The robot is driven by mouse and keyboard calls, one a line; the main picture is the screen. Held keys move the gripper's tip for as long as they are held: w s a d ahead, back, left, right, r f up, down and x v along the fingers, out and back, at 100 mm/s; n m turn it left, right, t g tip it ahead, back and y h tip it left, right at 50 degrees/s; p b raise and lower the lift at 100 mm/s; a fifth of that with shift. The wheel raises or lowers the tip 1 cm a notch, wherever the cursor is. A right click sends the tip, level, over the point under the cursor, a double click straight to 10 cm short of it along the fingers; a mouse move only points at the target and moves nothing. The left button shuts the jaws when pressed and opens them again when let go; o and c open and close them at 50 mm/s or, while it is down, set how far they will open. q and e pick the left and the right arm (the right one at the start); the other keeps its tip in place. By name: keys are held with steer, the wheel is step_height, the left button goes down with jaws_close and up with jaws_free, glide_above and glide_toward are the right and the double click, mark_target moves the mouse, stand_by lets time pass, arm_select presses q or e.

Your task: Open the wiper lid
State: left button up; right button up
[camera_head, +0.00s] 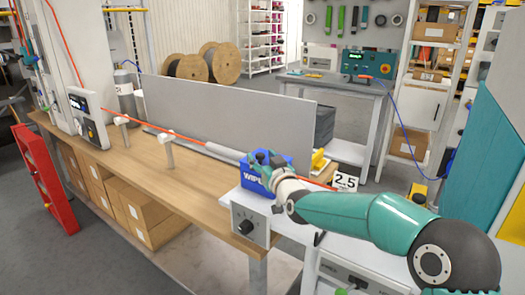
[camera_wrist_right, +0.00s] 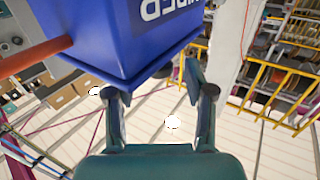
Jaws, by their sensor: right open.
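The wiper is a blue box (camera_head: 256,183) with white lettering, standing on the line at the right end of the wooden table. An orange cable (camera_head: 180,134) runs along the table to it. My right gripper (camera_head: 266,158) is at the top of the wiper, its arm coming in from the right. In the right wrist view the blue box (camera_wrist_right: 110,35) fills the upper left, its lettering upside down. The open fingers (camera_wrist_right: 155,85) are by its near edge, with nothing clearly clamped between them. I cannot tell whether they touch it. The lid seam is not distinguishable. My left gripper is not in view.
A grey panel (camera_head: 225,120) stands upright behind the cable. A white control box with a dial (camera_head: 247,224) sits in front of the wiper, and a "2.5" sign (camera_head: 345,181) is to its right. Cable posts (camera_head: 168,150) stand on the wooden table (camera_head: 150,190).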

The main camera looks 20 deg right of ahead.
steer(key=shift+w+a, duration=0.1)
steer(key=shift+w, duration=1.1)
steer(key=shift+c, duration=0.2)
jaws_close()
